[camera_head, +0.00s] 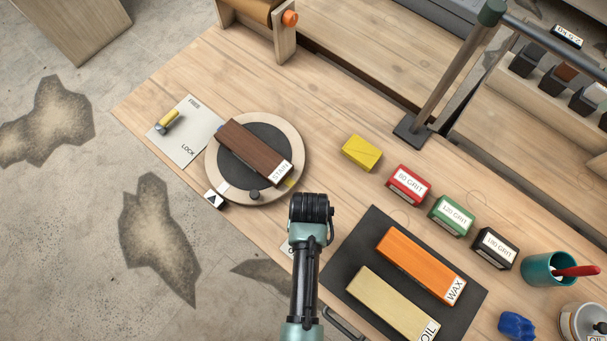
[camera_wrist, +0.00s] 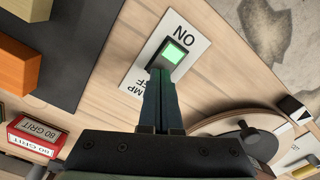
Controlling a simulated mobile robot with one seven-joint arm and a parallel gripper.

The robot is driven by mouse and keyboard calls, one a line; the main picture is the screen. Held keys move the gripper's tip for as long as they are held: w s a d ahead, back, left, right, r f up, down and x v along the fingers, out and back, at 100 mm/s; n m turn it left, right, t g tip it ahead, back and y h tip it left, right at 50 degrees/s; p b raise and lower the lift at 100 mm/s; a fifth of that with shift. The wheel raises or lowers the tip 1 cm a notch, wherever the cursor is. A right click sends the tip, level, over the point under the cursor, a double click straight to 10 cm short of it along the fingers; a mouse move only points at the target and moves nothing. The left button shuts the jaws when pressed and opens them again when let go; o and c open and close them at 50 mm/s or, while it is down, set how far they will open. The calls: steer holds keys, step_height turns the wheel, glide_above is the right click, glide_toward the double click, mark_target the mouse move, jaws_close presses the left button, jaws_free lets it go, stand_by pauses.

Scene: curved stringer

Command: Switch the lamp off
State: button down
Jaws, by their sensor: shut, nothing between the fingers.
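The lamp switch (camera_wrist: 174,53) is a dark rocker with a lit green face on a white label plate (camera_wrist: 196,45). In the wrist view the plate reads ON at one end, and a partly covered "LAMP OFF" shows at the other. My gripper (camera_wrist: 160,76) is shut and empty, its fingertips at the OFF-side edge of the switch. I cannot tell whether they touch it. In the head view my arm hides the switch, and only a corner of the plate (camera_head: 287,248) shows. A jointed post (camera_head: 452,75) on a dark foot stands on the bench and may be the lamp's stand.
A round turntable (camera_head: 212,164) bears a brown STAIN block (camera_head: 250,150) left of my arm. A dark mat (camera_head: 345,262) with WAX (camera_head: 415,262) and OIL (camera_head: 390,300) blocks lies right. Grit blocks (camera_head: 408,184) stand beyond. A drawer handle (camera_head: 345,325) is at the front edge.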

steer(key=shift+f, duration=0.3)
steer(key=shift+r, duration=0.1)
step_height(320, 180, up, 7)
steer(key=p, duration=0.7)
stand_by(0.7)
